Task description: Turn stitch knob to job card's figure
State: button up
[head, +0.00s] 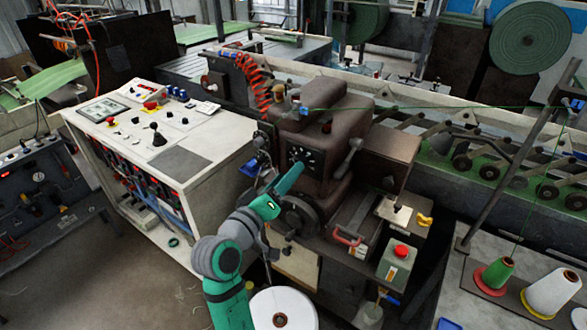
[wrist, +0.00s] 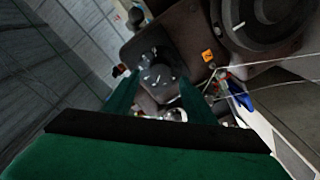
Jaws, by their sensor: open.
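The brown sewing machine head (head: 325,120) stands in the middle of the head view. A black dial with white marks, apparently the stitch knob (head: 303,154), is on its near face. My gripper (head: 296,170) is right in front of the dial and hides part of it. In the wrist view, my gripper (wrist: 160,84) is open, with one green finger on each side of the dark knob (wrist: 158,74). I cannot tell whether the fingers touch it. Its figures are too small to read. A small white card (head: 208,107) lies on the console; I cannot tell if it is the job card.
A handwheel (head: 300,215) sits just below my gripper. A control console (head: 160,130) stands to the left. A red button box (head: 398,258) and thread cones (head: 495,272) are at the right. A green thread runs from the machine top to the right.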

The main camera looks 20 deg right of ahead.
jog(key=shift+x, duration=2)
jog(key=shift+c, duration=0.3)
jog(key=c, duration=1)
jog(key=shift+m, duration=0.4)
jog(key=m+h, duration=0.1)
jog(key=m, duration=2)
jog(key=shift+a+f+m+g+h, duration=0.1)
jog(key=shift+f+m+g+h, duration=0.1)
jog(key=shift+m+g+h, duration=0.15)
